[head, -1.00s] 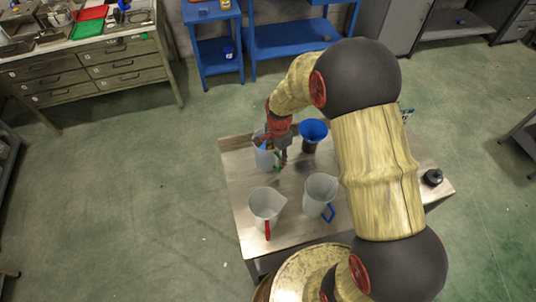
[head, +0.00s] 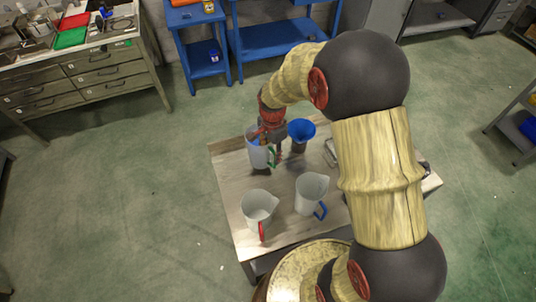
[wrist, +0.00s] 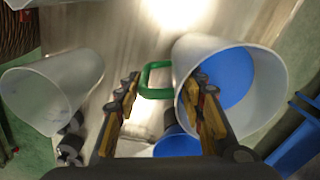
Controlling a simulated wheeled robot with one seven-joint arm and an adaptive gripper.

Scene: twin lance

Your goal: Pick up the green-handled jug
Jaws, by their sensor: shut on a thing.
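The green-handled jug (head: 255,157) is pale, at the back left of the table, and partly hidden by my gripper (head: 271,143). In the wrist view its mouth (wrist: 268,85) shows blue inside, and its green handle (wrist: 143,88) lies between my fingers (wrist: 165,108). One finger is inside the rim and the other is outside, beyond the handle. My gripper is shut on the jug, across its wall and handle. The jug looks upright; I cannot tell whether its base is clear of the table.
A red-handled jug (head: 258,205) and a blue-handled jug (head: 311,190) stand nearer on the table (head: 232,180). A blue funnel-like vessel (head: 301,131) is close to the right of my gripper. Drawers (head: 75,80) and blue benches (head: 285,40) stand behind, across open floor.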

